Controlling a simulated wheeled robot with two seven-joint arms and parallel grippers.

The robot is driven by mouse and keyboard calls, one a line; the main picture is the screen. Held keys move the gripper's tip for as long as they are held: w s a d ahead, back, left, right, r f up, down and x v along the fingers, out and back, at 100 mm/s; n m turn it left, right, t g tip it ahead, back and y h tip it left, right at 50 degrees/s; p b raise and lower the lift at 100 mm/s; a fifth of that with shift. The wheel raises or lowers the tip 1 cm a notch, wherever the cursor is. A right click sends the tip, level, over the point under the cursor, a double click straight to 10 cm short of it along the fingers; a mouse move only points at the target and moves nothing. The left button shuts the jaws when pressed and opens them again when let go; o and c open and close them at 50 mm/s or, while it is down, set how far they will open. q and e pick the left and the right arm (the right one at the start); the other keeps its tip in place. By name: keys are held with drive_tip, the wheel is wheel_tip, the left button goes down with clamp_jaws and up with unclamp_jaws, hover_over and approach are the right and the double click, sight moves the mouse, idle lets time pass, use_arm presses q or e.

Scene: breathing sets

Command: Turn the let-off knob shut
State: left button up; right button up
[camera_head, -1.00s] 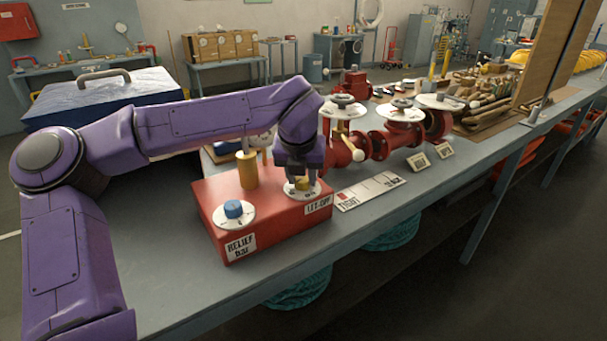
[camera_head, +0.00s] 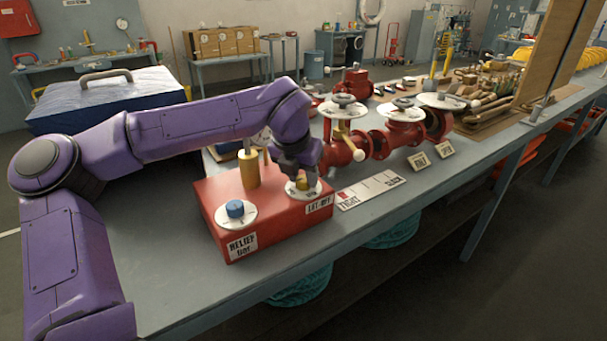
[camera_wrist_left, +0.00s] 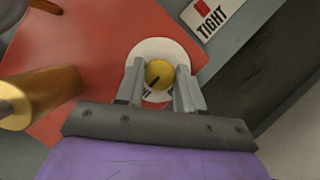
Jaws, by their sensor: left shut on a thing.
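The yellow let-off knob (camera_head: 302,183) sits on a white dial (camera_head: 316,190) at the right end of a red box (camera_head: 275,218), beside the "LET-OFF" label (camera_head: 319,204). My left gripper (camera_head: 303,178) points down over it. In the left wrist view the knob (camera_wrist_left: 159,74) lies between the two fingers of my left gripper (camera_wrist_left: 160,82), which are shut on it. A dark pointer mark on the knob slants toward the lower left. The fingers cover parts of the dial. My right gripper is not in view.
A blue relief knob (camera_head: 234,208) and an upright brass post (camera_head: 249,168) stand on the same box. A "TIGHT" card (camera_head: 370,191) lies to the right. Red valves with handwheels (camera_head: 404,132) stand behind it. The bench front is clear.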

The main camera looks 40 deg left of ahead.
use_arm(q)
drive_tip(key=o, duration=1)
drive_tip(key=shift+o, duration=0.2)
drive_tip(key=shift+s, duration=0.1)
drive_tip(key=b+v, duration=0.1)
drive_tip(key=v, duration=0.9)
drive_tip(key=shift+r, duration=0.3)
drive_tip(key=shift+s, duration=0.15)
